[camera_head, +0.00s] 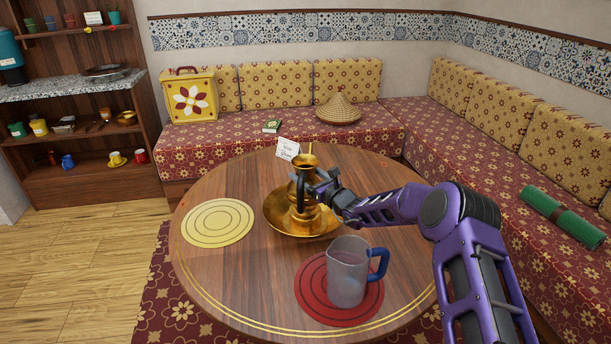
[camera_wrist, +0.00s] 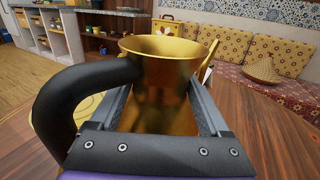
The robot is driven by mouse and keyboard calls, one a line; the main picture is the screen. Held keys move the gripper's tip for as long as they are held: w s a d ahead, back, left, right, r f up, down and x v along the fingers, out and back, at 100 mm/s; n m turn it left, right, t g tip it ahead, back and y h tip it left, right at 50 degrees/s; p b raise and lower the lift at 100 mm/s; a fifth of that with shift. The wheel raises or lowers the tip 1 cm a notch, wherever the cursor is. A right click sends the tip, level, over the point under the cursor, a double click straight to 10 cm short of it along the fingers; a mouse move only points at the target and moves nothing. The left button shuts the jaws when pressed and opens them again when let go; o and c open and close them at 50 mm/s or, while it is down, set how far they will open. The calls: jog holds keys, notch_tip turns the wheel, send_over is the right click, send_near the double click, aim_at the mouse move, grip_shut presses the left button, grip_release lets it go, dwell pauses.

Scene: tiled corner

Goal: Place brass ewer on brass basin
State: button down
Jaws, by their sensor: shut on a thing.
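The brass ewer (camera_head: 304,163) is upright over the brass basin (camera_head: 322,228) on the round wooden table. My gripper (camera_head: 312,186) reaches it from the right and is shut on it. In the wrist view the ewer (camera_wrist: 168,75) stands between the two fingers of my gripper (camera_wrist: 165,110), with its flared mouth above them and its dark curved handle to the left. The ewer's lower part shows inside the basin's rim in the head view. I cannot tell whether its foot touches the basin.
A clear pitcher (camera_head: 347,272) with a blue handle stands on a red round mat (camera_head: 312,295) at the table's front. A yellow round mat (camera_head: 218,222) lies empty at left. A small white card (camera_head: 288,149) stands behind the ewer. The wooden table (camera_head: 245,178) is bare elsewhere.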

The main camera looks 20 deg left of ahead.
jog(key=shift+r, duration=0.25)
jog(key=shift+f, duration=0.15)
grip_release()
jog(key=shift+f, duration=0.1)
jog(key=shift+r, duration=0.25)
jog(key=p+v, duration=0.1)
jog(key=v, duration=0.6)
jog(key=shift+s+d+f, duration=0.15)
jog(key=shift+s+d, duration=0.05)
